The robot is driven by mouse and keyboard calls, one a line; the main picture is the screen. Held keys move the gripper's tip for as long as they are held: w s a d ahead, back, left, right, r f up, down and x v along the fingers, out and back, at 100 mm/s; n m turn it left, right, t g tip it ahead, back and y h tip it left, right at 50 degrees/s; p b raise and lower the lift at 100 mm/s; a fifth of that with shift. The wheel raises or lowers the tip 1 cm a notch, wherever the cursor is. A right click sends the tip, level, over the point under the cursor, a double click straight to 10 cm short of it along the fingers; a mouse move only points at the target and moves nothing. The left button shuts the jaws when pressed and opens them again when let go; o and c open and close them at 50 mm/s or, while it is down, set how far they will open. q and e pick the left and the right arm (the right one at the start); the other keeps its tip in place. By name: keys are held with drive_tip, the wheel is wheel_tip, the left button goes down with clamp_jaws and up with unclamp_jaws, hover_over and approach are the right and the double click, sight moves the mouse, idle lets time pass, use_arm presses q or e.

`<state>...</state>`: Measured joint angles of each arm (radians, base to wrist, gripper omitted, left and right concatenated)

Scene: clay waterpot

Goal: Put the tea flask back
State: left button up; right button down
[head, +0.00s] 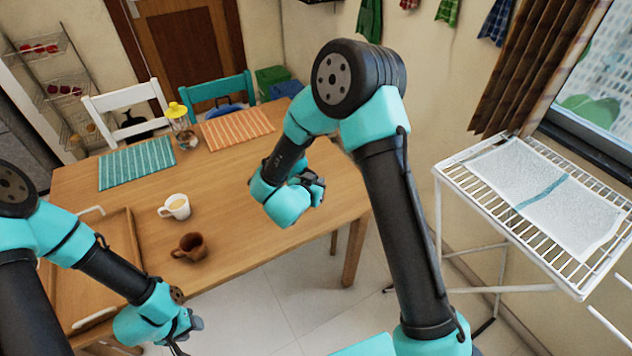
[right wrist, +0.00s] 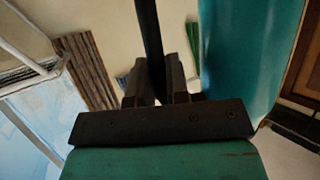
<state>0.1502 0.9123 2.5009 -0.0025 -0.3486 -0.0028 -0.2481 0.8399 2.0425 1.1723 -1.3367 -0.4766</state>
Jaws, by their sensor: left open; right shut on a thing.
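My right gripper (head: 312,184) is above the right part of the table in the head view, and what it holds is hidden there. In the right wrist view its dark fingers (right wrist: 160,88) are shut on a black bar. A large teal curved body, which looks like the tea flask (right wrist: 250,50), stands close beside the bar; the bar looks like its handle. The flask is cut off by the picture's edge. My left gripper (head: 186,328) is low in front of the table's near edge, open with nothing seen in it.
The wooden table (head: 270,240) carries a white cup (head: 175,207), a brown mug (head: 188,247), a wooden tray (head: 125,240), a teal mat (head: 138,163), an orange mat (head: 238,128) and a yellow-topped jar (head: 177,112). A white drying rack (head: 450,176) stands at the right.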

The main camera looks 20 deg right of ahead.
drive_tip(key=shift+f, duration=0.35)
drive_tip(key=c, duration=1)
unclamp_jaws()
drive_tip(key=shift+c, duration=0.2)
drive_tip(key=shift+a, duration=0.1)
drive_tip(key=v, duration=1.7)
drive_tip(key=shift+s, duration=0.15)
drive_tip(key=shift+r, duration=0.1)
